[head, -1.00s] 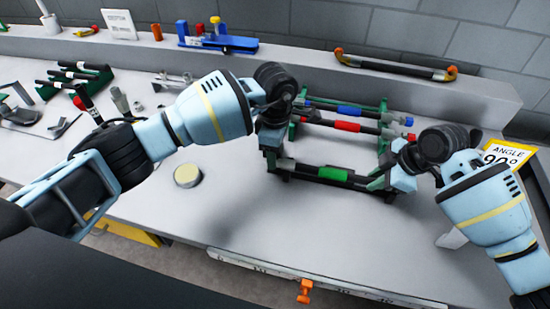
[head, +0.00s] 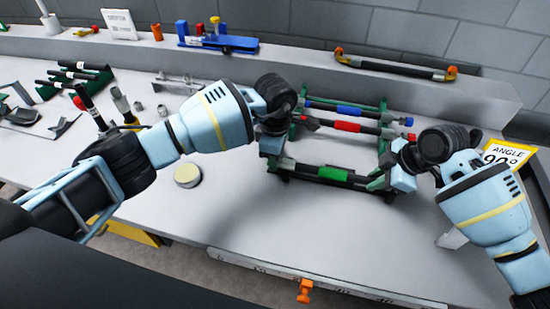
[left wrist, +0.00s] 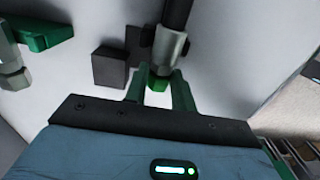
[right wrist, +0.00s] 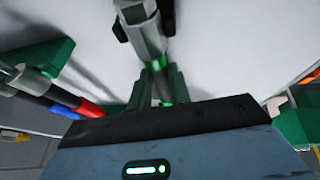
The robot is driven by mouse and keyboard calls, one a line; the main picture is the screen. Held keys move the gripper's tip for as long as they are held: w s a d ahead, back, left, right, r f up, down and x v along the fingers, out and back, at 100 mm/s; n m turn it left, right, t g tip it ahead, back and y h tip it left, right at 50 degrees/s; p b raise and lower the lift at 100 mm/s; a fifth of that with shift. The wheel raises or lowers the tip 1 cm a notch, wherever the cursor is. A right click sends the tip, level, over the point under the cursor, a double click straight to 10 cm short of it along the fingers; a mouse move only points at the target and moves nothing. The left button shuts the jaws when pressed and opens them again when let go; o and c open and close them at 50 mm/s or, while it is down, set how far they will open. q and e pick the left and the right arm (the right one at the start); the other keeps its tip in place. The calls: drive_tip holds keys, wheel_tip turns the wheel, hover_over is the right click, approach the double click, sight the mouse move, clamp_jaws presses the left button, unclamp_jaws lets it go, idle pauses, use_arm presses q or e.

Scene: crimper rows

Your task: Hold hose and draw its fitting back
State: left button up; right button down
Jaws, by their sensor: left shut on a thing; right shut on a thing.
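The black hose with a green band (head: 333,173) lies level across the front of the green rack (head: 384,150). My left gripper (head: 280,163) is shut at its left end; in the left wrist view the green fingers (left wrist: 159,90) close around the green-tipped end below a grey fitting (left wrist: 168,48). My right gripper (head: 388,180) is shut at the right end; in the right wrist view its green fingers (right wrist: 156,86) close on a thin part just below a grey fitting (right wrist: 144,38). The fingertips are partly hidden in the head view.
Blue-banded (head: 348,110) and red-banded (head: 346,126) hoses lie on the rack behind. A yellow angle sign (head: 508,155) stands at right, close to my right arm. A round pale disc (head: 187,174) lies at left. The bench front is clear.

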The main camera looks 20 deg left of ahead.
use_arm(q)
drive_tip(key=shift+a, duration=0.55)
use_arm(e)
drive_tip(key=shift+s+d+f, duration=0.1)
drive_tip(key=shift+f, duration=0.1)
use_arm(q)
drive_tip(key=shift+a, duration=0.8)
drive_tip(key=o, duration=1)
drive_tip(key=shift+d, duration=0.1)
use_arm(e)
drive_tip(key=c, duration=1.2)
unclamp_jaws()
use_arm(q)
wheel_tip(320, 180, up, 12)
use_arm(e)
drive_tip(key=shift+r, duration=0.1)
